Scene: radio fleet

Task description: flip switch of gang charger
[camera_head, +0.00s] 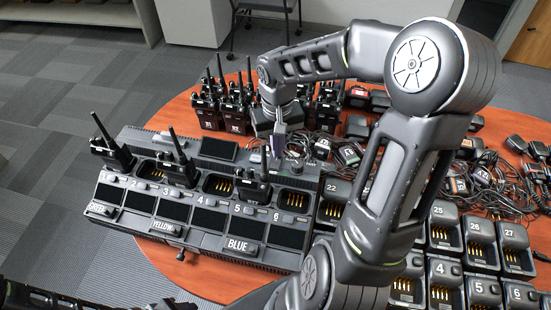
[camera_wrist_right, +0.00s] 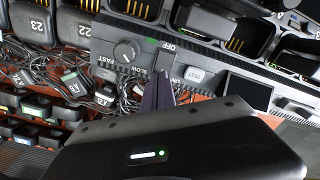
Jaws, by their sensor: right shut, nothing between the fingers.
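The gang charger (camera_head: 215,205) is a long grey unit with numbered bays and GREEN, YELLOW and BLUE labels, lying on the round table. Several radios stand in its bays. My right gripper (camera_head: 277,150) points down at the charger's back right part. In the right wrist view its shut, empty fingers (camera_wrist_right: 160,92) are at the control panel, by the switch area (camera_wrist_right: 164,60) marked OFF with a green mark. Whether they touch the switch I cannot tell. A round knob (camera_wrist_right: 126,51) marked FAST and SLOW and a TEST button (camera_wrist_right: 194,75) flank it. Dark parts of my left arm show at the bottom left; its jaws are unclear.
Radios (camera_head: 232,105) stand behind the charger. Tangled cables and speaker microphones (camera_head: 480,175) cover the table's right side. Single numbered chargers (camera_head: 442,232) stand at the front right, close under my right arm. Bare table (camera_head: 180,270) shows at the front left.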

